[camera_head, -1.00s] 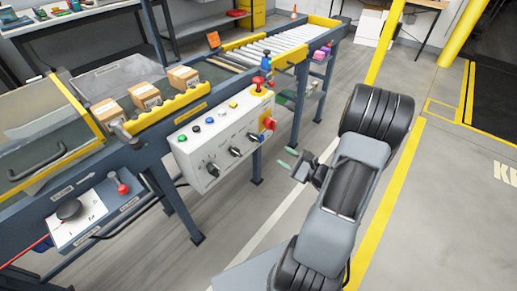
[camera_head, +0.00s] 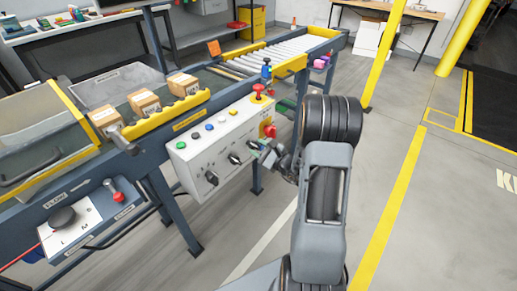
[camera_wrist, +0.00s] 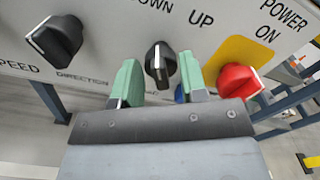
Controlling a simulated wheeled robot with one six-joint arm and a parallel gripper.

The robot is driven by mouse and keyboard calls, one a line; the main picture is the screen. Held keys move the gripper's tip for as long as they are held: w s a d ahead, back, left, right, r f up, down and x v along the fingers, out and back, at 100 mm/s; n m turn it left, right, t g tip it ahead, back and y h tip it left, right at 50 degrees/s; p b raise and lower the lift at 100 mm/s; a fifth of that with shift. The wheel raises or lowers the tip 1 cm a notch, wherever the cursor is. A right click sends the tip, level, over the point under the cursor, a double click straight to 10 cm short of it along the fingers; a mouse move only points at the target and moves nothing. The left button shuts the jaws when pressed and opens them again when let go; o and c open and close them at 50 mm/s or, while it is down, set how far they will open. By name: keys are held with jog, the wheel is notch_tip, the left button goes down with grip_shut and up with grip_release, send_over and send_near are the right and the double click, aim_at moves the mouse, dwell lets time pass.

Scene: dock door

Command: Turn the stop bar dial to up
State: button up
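The black dial (camera_wrist: 160,62) below the words DOWN and UP is in the middle of the wrist view. Its white pointer line runs roughly vertical there; which word it points to I cannot tell for sure. My gripper (camera_wrist: 160,80) is open, with one green finger on each side of the dial in the picture; no contact is visible. In the head view my gripper (camera_head: 263,152) is at the right part of the white control panel (camera_head: 208,142) and partly hides the dial there.
Another black knob (camera_wrist: 57,38) is at the left, by the SPEED and DIRECTION labels. A red knob (camera_wrist: 239,80) on a yellow plate (camera_wrist: 238,50) sits close right of my right finger. A red mushroom button (camera_head: 258,90) tops the panel. Boxes (camera_head: 145,103) stand on the conveyor behind.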

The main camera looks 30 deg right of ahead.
jog(key=shift+w, duration=0.15)
jog(key=c, duration=0.5)
jog(key=shift+c, duration=0.2)
jog(key=shift+m, duration=0.3)
jog(key=shift+r+m+p, duration=0.15)
jog(key=shift+m+p, duration=0.7)
jog(key=shift+m, duration=0.15)
jog(key=m+p, duration=0.5)
jog(key=m, duration=0.4)
jog(key=shift+d+p, duration=0.2)
jog(key=shift+p, duration=0.15)
jog(key=shift+m, duration=0.3)
